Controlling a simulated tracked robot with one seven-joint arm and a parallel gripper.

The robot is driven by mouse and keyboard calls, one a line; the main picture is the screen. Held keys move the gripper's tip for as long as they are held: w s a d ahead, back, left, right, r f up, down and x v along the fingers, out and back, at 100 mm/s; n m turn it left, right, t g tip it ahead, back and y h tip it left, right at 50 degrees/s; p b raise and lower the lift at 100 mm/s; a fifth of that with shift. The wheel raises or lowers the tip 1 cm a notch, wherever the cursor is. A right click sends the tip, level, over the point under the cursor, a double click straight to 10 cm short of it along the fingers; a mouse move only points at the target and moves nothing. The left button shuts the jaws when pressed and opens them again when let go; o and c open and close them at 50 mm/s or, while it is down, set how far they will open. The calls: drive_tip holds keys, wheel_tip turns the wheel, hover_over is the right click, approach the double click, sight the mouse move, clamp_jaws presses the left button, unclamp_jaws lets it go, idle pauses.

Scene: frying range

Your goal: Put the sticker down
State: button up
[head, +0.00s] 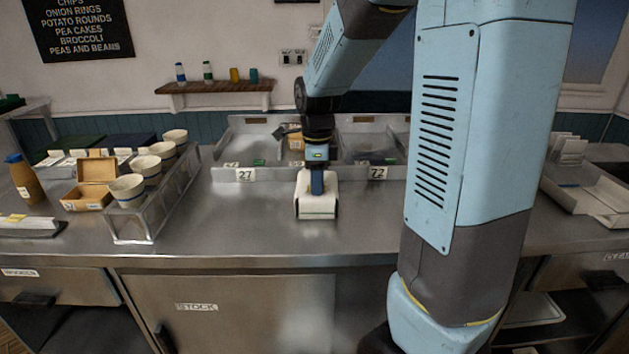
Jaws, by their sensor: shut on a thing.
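My gripper (316,214) points down over the bare steel counter (260,215), in front of the frying trays and between their two number labels. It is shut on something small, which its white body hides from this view. I cannot make out the sticker itself or whether it touches the counter. A label reading 27 (246,174) is on the left tray's front, and one reading 72 (377,172) is on the right tray's front.
A clear rack (137,228) with several bowls and a cardboard box (86,198) stand at the left. A brown-yellow bottle (22,180) is at the far left. White trays (592,197) lie at the right. The counter around my gripper is clear.

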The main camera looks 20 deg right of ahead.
drive_tip(key=shift+s+f, duration=0.1)
drive_tip(key=shift+f, duration=0.15)
drive_tip(key=shift+s+f, duration=0.2)
drive_tip(key=shift+f, duration=0.2)
drive_tip(key=o, duration=1)
wheel_tip(320, 180, up, 13)
drive_tip(key=s+r+n+t, duration=0.1)
drive_tip(key=s+n+t, duration=0.4)
drive_tip(key=s+n, duration=1.4)
drive_tip(key=n, duration=0.3)
drive_tip(key=shift+a+r, duration=0.15)
drive_tip(key=shift+a, duration=0.15)
